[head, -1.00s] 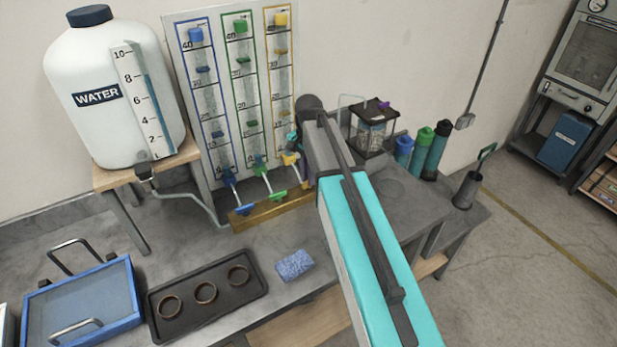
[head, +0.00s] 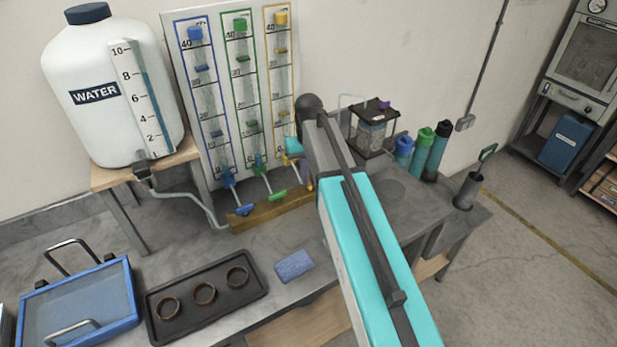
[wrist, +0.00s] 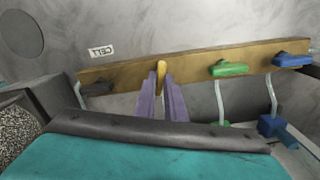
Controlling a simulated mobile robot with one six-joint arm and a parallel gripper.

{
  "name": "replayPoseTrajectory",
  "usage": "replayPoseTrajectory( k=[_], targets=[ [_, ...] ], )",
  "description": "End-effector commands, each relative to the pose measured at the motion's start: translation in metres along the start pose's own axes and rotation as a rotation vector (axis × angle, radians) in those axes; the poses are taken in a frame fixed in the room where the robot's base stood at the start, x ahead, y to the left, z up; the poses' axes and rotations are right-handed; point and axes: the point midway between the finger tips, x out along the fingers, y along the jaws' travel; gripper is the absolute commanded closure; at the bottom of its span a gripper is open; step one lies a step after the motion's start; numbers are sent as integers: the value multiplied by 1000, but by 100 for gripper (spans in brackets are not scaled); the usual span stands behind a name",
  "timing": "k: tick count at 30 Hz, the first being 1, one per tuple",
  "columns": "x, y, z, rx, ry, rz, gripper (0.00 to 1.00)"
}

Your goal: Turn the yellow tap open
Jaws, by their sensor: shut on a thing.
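The yellow tap belongs to the yellow-framed column (head: 281,62) at the right of the board. In the wrist view the tip of its yellow handle (wrist: 160,72) stands between the two purple fingers of my gripper (wrist: 163,92), which is shut on it. In the head view my gripper (head: 304,170) is at the foot of that column, largely hidden by my arm. Only a little of the yellow tap (head: 286,161) shows there. A green tap handle (wrist: 229,69) and a blue tap handle (wrist: 292,61) are to the right in the wrist view, apart from my fingers.
The wooden strip (head: 262,212) runs below the taps. A white water tank (head: 110,120) stands at the left. A dark tray with rings (head: 165,328), a blue sponge (head: 293,265) and several bottles (head: 422,152) are on the bench. Bare bench lies before the taps.

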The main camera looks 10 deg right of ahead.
Motion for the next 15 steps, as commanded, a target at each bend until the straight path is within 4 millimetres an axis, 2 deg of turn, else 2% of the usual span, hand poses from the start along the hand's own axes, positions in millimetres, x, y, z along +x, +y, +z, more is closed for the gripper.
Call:
replayPoseTrajectory(
  k=[6,15],
  targets=[
    [0,0,0,-168,1,0,100],
    [-1,0,0,-297,1,1,100]
  ],
)
